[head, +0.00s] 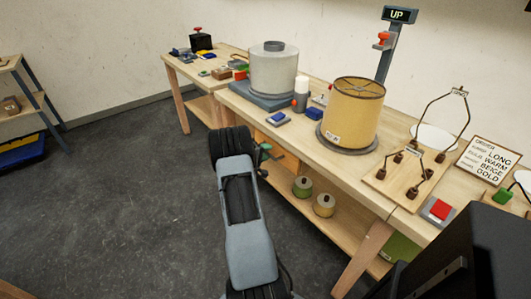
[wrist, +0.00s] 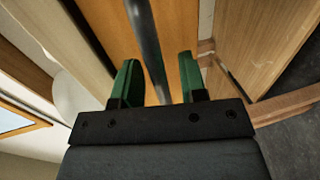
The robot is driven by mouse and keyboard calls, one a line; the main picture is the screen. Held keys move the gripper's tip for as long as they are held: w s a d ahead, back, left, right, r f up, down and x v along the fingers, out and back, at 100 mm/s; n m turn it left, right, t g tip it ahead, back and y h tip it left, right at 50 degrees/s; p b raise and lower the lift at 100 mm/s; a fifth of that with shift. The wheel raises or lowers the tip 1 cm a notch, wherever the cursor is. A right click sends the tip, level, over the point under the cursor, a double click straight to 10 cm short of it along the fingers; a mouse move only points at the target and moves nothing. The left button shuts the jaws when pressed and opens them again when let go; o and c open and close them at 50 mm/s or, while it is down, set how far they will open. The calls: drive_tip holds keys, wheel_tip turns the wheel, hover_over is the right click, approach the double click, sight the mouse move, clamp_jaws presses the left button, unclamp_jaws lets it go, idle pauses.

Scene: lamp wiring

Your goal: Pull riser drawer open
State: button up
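The drawer front is an orange-brown wooden panel (wrist: 180,22) in the wrist view; a small part of the orange panel (head: 262,137) shows below the bench top in the head view. A dark round handle bar (wrist: 147,45) runs across the panel. My gripper (wrist: 159,60) has green fingers, one on each side of the bar, with a visible gap on both sides, so it is open. In the head view my gripper (head: 265,152) is at the bench's front edge, and my arm hides most of the drawer.
A grey-white drum (head: 273,70) and a beige lampshade (head: 352,112) stand on the bench above. Two spools (head: 313,195) sit on the lower shelf. An order card (head: 488,159) stands at the right. The dark floor (head: 130,200) left of my arm is clear.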

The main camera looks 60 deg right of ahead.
clamp_jaws()
idle(0.3)
idle(0.3)
